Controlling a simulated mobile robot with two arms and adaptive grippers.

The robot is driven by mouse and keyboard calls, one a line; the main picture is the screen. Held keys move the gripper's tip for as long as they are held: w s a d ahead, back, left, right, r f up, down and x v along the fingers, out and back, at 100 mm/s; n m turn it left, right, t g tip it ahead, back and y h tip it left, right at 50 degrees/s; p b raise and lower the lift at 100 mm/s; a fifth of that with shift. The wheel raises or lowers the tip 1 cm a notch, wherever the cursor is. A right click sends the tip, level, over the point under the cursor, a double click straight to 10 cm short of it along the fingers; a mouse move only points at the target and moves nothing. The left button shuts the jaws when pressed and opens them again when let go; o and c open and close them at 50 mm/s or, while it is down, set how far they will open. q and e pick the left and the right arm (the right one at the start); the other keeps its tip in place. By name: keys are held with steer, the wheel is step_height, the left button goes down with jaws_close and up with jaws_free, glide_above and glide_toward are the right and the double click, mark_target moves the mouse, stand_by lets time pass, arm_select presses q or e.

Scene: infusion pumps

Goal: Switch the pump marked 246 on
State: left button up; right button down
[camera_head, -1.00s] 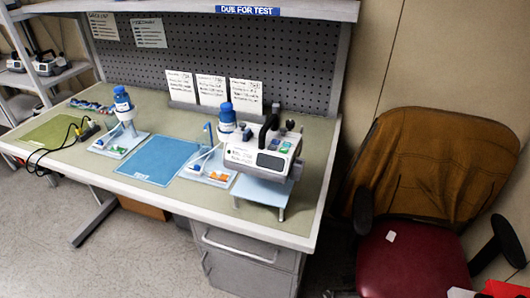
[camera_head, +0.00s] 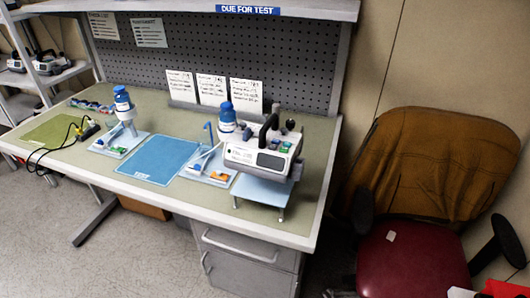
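A white and grey pump (camera_head: 258,154) with a dark carry handle (camera_head: 269,128) sits on a small pale blue stand (camera_head: 262,190) at the right end of the workbench. Its front has a dark display (camera_head: 270,161) and small coloured parts. Its label has small writing that I cannot read, so I cannot tell whether it is the one marked 246. More pumps (camera_head: 47,61) stand on a shelf at the far left, too small to read.
The workbench (camera_head: 225,202) holds a blue mat (camera_head: 160,159), a green mat (camera_head: 50,131), two blue-capped bottles (camera_head: 123,100) on trays and a black cable (camera_head: 50,152). Cards (camera_head: 212,91) stand along the pegboard. A red-seated chair (camera_head: 412,262) stands at the right. Floor is clear at front left.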

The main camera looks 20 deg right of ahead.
arm_select(q)
jaws_close()
stand_by(1.1)
